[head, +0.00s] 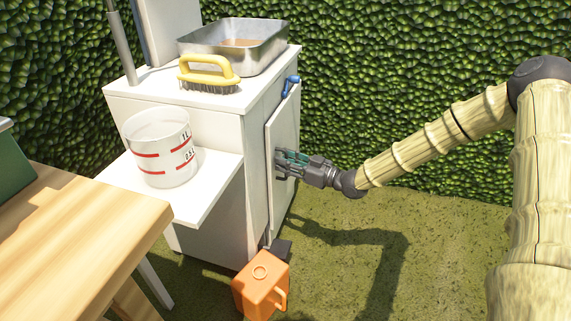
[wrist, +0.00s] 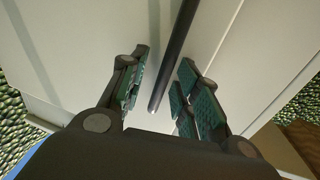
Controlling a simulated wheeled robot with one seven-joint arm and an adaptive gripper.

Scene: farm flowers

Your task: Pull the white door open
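The white door (head: 285,125) is an upright panel on the right side of the white cabinet (head: 222,215) in the head view. It looks shut or nearly so; I cannot tell which. In the wrist view a dark bar handle (wrist: 174,50) runs up the pale door. My gripper (head: 286,161) is at the door's outer face, reaching in from the right. In the wrist view its green-padded fingers (wrist: 162,82) are apart, one on each side of the handle, with gaps showing. The handle is mostly hidden behind my gripper in the head view.
An orange jerrycan (head: 260,288) stands on the grass by the cabinet's lower front. A metal tray (head: 262,52) and a yellow brush (head: 207,70) sit on top. A white measuring bucket (head: 160,150) stands on the side shelf. The grass right of the door is clear; a hedge lies behind.

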